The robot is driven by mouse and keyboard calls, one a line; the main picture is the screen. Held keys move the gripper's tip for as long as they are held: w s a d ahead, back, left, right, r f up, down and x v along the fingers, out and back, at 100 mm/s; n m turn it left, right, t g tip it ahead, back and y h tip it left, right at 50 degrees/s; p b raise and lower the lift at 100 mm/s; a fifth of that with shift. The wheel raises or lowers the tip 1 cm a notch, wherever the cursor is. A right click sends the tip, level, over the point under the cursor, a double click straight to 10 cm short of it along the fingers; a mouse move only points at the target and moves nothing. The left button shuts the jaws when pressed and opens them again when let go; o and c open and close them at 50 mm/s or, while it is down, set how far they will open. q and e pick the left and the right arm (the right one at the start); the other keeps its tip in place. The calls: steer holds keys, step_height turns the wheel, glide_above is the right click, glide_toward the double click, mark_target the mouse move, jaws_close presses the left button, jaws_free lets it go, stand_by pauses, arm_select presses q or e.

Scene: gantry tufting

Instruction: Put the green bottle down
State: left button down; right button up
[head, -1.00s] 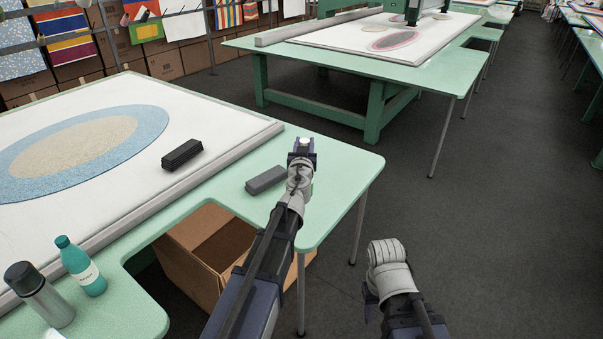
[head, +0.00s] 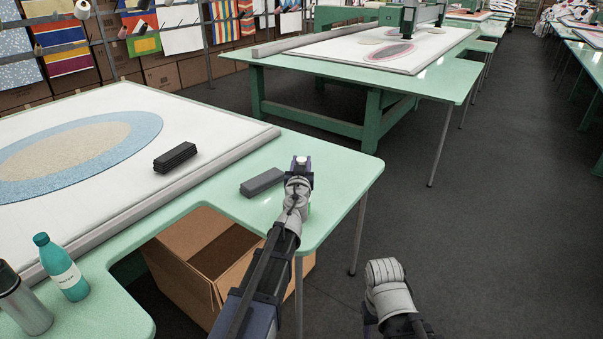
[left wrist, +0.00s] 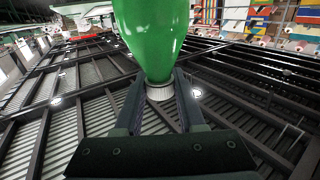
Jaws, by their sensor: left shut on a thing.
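My left gripper (head: 301,168) is over the near right corner of the green table (head: 340,178). In the left wrist view, its two fingers (left wrist: 160,98) are shut around the neck end of the glossy green bottle (left wrist: 152,32), by the white cap. The bottle's body extends away from the fingers and out of the top of that view. In the head view the bottle is mostly hidden by my gripper and wrist, so I cannot tell whether its base touches the table. My right arm shows at the bottom, but its gripper does not show.
A grey block (head: 262,182) lies just left of my left gripper. A black block (head: 175,157) rests on the white tufting frame (head: 195,190). A teal bottle (head: 62,268) and a grey flask (head: 22,303) stand front left. An open cardboard box (head: 190,268) is below the table edge.

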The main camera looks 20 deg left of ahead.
arm_select(q)
step_height(320, 180, down, 2)
steer(key=shift+f+b, duration=0.1)
steer(key=shift+b, duration=0.5)
steer(key=c, duration=0.5)
jaws_free()
